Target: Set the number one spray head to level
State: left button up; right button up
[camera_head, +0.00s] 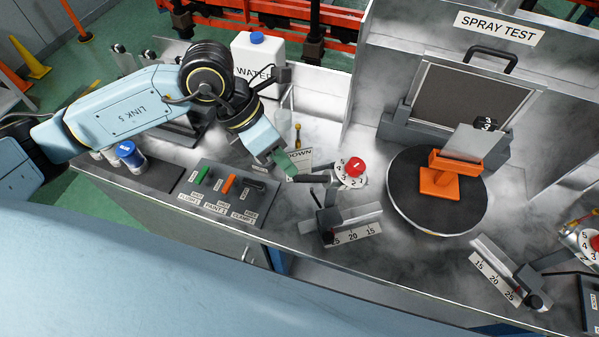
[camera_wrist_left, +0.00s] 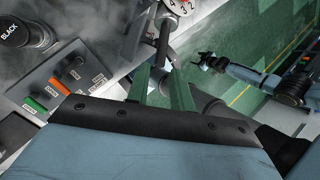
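The left spray head is a dark arm (camera_head: 314,178) beside a red knob (camera_head: 355,165) on a numbered white dial (camera_head: 349,175). Below it is a scale plate (camera_head: 357,232) with numbers such as 15 and 20.
A switch panel (camera_head: 222,192) with green and orange switches lies left of the spray head. An orange bracket (camera_head: 440,185) stands on a round turntable (camera_head: 415,215). A second scale plate (camera_head: 490,268) is at the right. A water jug (camera_head: 262,55) stands behind.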

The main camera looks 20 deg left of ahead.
aim_at(299, 176)
pick_arm(q)
jog(key=p+x, duration=0.1)
jog(key=x, duration=0.5)
jog(key=shift+d+f, duration=0.1)
jog(key=shift+f, duration=0.05)
grip_shut()
